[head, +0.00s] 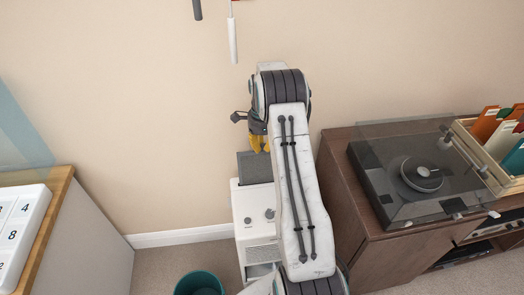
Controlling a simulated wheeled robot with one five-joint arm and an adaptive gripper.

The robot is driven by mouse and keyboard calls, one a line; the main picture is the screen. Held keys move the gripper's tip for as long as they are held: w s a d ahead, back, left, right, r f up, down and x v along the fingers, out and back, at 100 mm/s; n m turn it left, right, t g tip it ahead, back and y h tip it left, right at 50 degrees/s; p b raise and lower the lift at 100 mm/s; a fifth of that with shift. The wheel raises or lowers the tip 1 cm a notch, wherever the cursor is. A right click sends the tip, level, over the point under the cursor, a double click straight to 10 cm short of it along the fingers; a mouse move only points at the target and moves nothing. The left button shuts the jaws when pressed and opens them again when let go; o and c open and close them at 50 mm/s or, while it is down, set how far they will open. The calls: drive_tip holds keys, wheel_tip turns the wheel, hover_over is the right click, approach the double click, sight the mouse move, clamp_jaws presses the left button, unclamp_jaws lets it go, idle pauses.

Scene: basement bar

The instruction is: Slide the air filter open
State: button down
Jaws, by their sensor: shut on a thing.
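A white appliance (243,206) with two dark knobs on its front stands on the floor by the wall, partly hidden behind my arm. A dark grey panel (253,168), which looks like the air filter, shows upright at the top of the appliance, above its white body. My gripper (259,144) has yellow fingertips and is at the upper edge of this panel, shut on it. My white arm hides the right side of the appliance and part of the panel.
A brown cabinet (352,190) with a turntable (418,175) and a record crate (472,128) stands close on the right. A teal bin (199,283) is at the lower front. A wood-topped white counter (90,235) is at left, with carpet between.

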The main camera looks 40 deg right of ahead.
drive_tip(key=shift+r, duration=0.35)
drive_tip(key=c, duration=1.2)
unclamp_jaws()
drive_tip(key=shift+f, duration=0.1)
wheel_tip(320, 180, up, 12)
drive_tip(key=shift+r, duration=0.1)
